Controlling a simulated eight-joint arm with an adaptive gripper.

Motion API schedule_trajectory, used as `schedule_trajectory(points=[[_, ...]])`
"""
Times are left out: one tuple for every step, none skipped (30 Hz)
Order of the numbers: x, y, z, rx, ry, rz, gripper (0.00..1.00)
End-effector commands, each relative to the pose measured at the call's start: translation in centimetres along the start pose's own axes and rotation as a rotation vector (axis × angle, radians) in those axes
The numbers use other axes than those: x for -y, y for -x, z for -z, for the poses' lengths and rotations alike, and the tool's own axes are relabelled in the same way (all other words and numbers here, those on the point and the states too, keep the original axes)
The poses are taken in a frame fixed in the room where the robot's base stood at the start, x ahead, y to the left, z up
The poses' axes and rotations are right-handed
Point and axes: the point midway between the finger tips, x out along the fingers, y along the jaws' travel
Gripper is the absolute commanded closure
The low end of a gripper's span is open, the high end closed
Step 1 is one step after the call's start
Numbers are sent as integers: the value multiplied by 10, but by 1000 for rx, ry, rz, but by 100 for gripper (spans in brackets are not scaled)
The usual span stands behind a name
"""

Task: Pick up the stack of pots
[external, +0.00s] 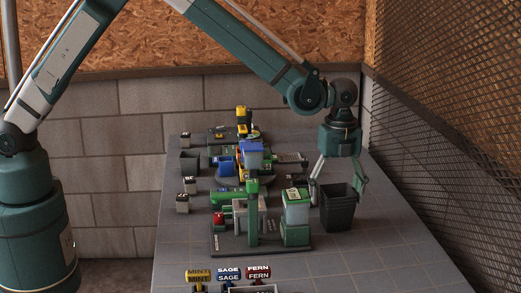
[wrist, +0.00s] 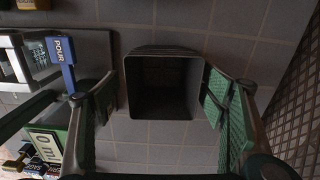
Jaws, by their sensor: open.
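The stack of pots (external: 338,212) is a dark, square, open-topped shape standing upright on the right side of the table. In the wrist view the stack (wrist: 163,122) shows from above, with its dark inside and more than one rim edge at its far side. My gripper (external: 338,182) points down over it with its fingers apart. In the wrist view my gripper (wrist: 162,96) has one green-padded finger on each side of the stack, with gaps visible on both sides. The gripper holds nothing. The bottom of the stack's inside is too dark to make out.
Just left of the stack stands a green-and-clear box (external: 296,215) on the mixer's dark base (external: 228,245). A blue POUR handle (wrist: 61,62) is left of the left finger. The mesh wall (external: 455,120) rises at right. Table is clear in front of the stack.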

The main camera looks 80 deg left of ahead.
Motion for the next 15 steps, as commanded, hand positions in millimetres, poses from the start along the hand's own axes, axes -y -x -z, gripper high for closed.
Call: schedule_trajectory(points=[[0, 0, 0, 0, 0, 0, 29], [0, 0, 0, 0, 0, 0, 29], [0, 0, 0, 0, 0, 0, 29], [0, 0, 0, 0, 0, 0, 29], [0, 0, 0, 0, 0, 0, 29], [0, -2, 0, 0, 0, 0, 29], [0, -3, 0, 0, 0, 0, 29], [1, -5, 0, 0, 0, 0, 29], [1, -7, 0, 0, 0, 0, 29], [1, -10, 0, 0, 0, 0, 29], [2, -13, 1, 0, 0, 0, 29], [2, -17, 1, 0, 0, 0, 29], [3, -20, 1, 0, 0, 0, 29], [3, -24, 1, 0, 0, 0, 29], [4, -29, 2, 0, 0, 0, 29]])
